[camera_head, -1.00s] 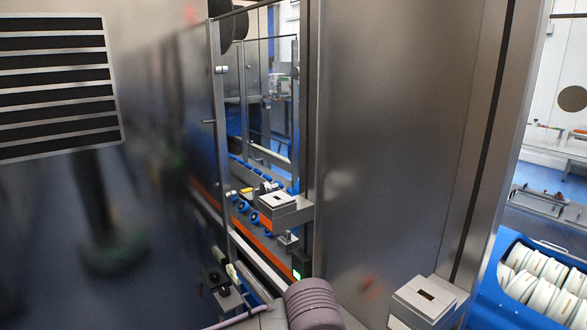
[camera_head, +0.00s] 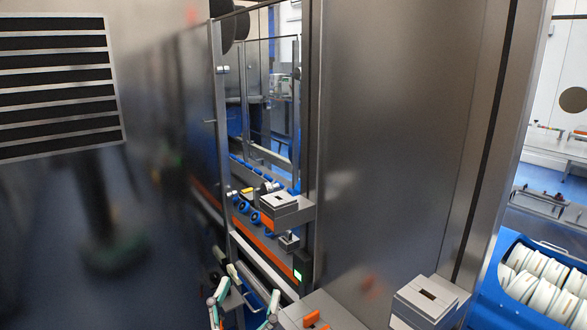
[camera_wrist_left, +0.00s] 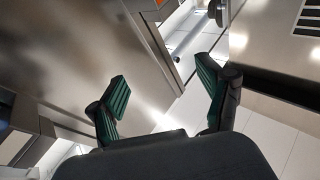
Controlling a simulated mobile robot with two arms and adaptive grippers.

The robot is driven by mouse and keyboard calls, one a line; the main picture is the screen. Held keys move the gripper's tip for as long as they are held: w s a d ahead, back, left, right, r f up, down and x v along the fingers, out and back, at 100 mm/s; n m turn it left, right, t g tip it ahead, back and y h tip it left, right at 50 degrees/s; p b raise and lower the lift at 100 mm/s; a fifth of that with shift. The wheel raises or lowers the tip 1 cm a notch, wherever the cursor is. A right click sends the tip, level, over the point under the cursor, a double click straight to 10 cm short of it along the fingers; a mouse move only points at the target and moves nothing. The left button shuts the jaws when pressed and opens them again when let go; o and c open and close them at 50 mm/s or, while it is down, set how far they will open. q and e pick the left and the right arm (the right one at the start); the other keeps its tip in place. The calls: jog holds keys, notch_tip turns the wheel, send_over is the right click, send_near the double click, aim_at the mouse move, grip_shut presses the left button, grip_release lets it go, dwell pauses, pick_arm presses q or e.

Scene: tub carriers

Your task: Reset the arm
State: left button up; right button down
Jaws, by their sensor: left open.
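My left gripper (camera_head: 243,308) is at the bottom edge of the head view, left of centre, in front of the machine opening. Its two pale fingers with green pads are spread apart, with nothing between them. In the left wrist view the same gripper (camera_wrist_left: 163,90) shows dark green ribbed pads wide apart and empty, with steel panels and pale floor tiles beyond. Most of the left arm is outside the head view. My right gripper is not in view.
A steel cabinet panel (camera_head: 400,130) stands close on the right. A grey box (camera_head: 432,296) stands at its foot, beside a blue tub (camera_head: 492,302) of white round parts. A rail with blue rollers (camera_head: 254,217) lies inside the opening. A small orange part (camera_head: 312,318) shows low centre.

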pick_arm(q)
jog(key=s+a+f+n+g+y, duration=0.25)
jog(key=a+f+g+y, duration=0.35)
jog(key=f, duration=0.6)
jog(key=s+a+f+g+h, duration=0.1)
jog(key=s+a+f+g, duration=0.4)
jog(key=s+f, duration=0.5)
jog(key=s+a+f+g, duration=0.2)
jog(key=s+f+g, duration=0.55)
jog(key=s, duration=0.45)
jog(key=s+f+x, duration=0.1)
jog(key=s+x, duration=0.2)
jog(key=x, duration=1)
jog(key=s+x, duration=0.3)
jog(key=x, duration=1)
jog(key=s+a+f+g, duration=0.1)
jog(key=s+a+f, duration=0.1)
jog(key=s+f, duration=1.4)
jog(key=shift+s+a+m, duration=0.3)
jog(key=shift+s+m, duration=0.05)
jog(key=shift+s, duration=0.1)
jog(key=shift+g, duration=0.25)
